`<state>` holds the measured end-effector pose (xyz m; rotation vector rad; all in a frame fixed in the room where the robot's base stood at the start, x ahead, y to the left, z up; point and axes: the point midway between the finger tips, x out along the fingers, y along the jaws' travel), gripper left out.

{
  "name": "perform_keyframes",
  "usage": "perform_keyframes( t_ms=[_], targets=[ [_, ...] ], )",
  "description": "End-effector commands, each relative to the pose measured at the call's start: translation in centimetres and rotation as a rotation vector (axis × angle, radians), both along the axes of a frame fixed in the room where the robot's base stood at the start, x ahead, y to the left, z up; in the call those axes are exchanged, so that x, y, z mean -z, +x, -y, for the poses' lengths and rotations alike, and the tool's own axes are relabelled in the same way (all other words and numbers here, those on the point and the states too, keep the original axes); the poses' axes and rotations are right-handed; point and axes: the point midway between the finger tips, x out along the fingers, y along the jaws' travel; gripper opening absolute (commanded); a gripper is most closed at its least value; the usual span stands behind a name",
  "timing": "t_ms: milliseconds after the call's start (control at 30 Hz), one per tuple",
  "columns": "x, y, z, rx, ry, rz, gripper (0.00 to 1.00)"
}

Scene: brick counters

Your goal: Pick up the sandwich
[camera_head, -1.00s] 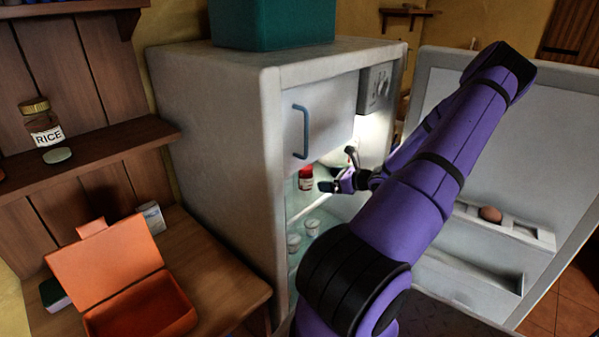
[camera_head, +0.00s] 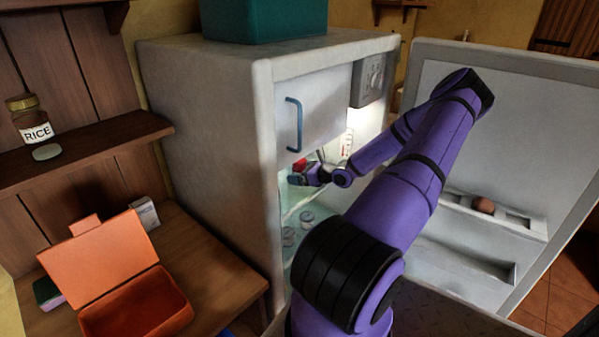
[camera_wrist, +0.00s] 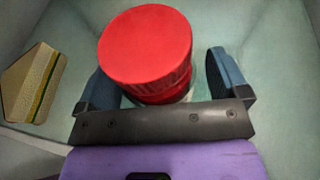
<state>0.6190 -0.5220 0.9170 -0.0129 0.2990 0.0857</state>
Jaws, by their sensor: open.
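The sandwich (camera_wrist: 35,84), a pale wedge with a green and yellow filling line, lies at the left edge of the wrist view, outside my left finger. I cannot make it out in the head view. My gripper (camera_wrist: 165,75) is open, its blue fingers on either side of a jar with a red lid (camera_wrist: 146,45). The jar sits between the fingers, and its lower part is partly hidden; I cannot tell whether a finger touches it. In the head view my gripper (camera_head: 304,176) reaches inside the open fridge (camera_head: 205,110), near the red lid (camera_head: 300,164).
Small jars (camera_head: 306,220) stand on the lower shelf. The freezer door (camera_head: 325,110) with a blue handle is shut above my gripper. The open fridge door (camera_head: 540,130), holding an egg (camera_head: 484,205), is at the right. An open orange box (camera_head: 135,305) sits on the wooden table (camera_head: 225,275).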

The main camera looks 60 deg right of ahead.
Motion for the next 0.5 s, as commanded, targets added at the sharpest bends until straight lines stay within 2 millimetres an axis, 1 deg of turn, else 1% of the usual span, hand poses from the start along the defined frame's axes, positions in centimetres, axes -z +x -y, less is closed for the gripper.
perform_keyframes(
  t_ms=[233, 267, 300, 467, 500],
  targets=[
    [0.10, 0.18, 0.00, 0.001, 0.001, -0.001, 0.93],
    [0.10, 0.18, 0.01, 0.001, 0.001, -0.001, 0.91],
    [0.09, 0.17, 0.01, 0.001, 0.000, -0.001, 0.81],
    [0.09, 0.16, 0.02, 0.001, 0.000, -0.001, 0.45],
    [0.09, 0.16, 0.02, 0.001, 0.000, -0.001, 0.36]
  ],
)
